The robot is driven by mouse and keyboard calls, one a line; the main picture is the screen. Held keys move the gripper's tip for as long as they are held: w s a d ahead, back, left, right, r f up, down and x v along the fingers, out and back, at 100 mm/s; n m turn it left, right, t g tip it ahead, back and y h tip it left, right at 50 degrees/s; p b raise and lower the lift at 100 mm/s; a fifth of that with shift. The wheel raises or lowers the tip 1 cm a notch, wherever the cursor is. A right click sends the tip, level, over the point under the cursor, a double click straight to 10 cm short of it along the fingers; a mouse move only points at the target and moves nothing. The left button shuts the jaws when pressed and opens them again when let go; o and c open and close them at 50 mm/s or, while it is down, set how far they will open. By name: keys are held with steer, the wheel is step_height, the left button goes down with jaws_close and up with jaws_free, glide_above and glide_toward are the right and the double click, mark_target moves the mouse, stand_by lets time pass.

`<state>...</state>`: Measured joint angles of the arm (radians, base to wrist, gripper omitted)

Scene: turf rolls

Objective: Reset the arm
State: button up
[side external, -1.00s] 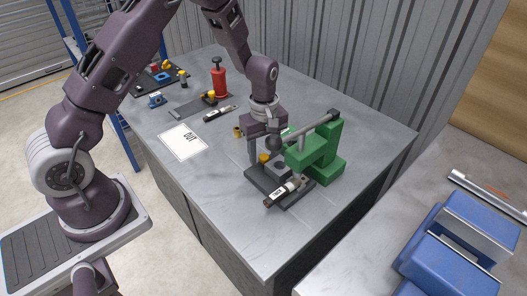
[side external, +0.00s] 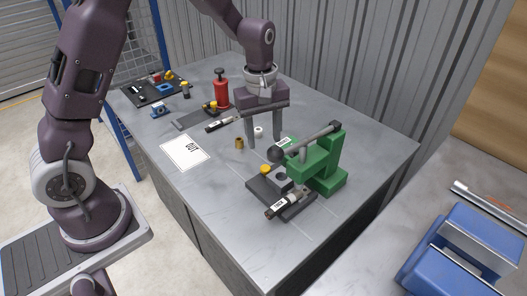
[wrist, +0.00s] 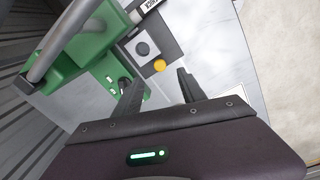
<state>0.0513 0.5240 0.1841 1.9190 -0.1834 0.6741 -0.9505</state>
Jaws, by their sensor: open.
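My gripper (side external: 264,142) is open and empty above the grey worktable (side external: 222,178), a little behind and left of the green press (side external: 322,165). Its two fingers point down and stand apart. A small white cylinder (side external: 258,131) and a brass-coloured cylinder (side external: 239,143) stand near the fingers. In the wrist view my open fingers (wrist: 158,88) point toward the green press (wrist: 85,45) and a dark plate with a yellow knob (wrist: 159,65).
The dark plate (side external: 259,195) with a yellow knob and a labelled dark tool (side external: 283,207) lies before the press. A white OUT sheet (side external: 185,152) is at left. The front table area is clear.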

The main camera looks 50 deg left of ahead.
steer(key=s+d+r+m+t, duration=0.3)
steer(key=s+r+m, duration=0.4)
steer(key=s+r, duration=0.65)
steer(key=s+r+m+t, duration=0.2)
steer(key=s+m, duration=0.4)
steer(key=s, duration=0.4)
steer(key=shift+s+a+r+m, duration=0.15)
steer(key=shift+s+r+m, duration=0.25)
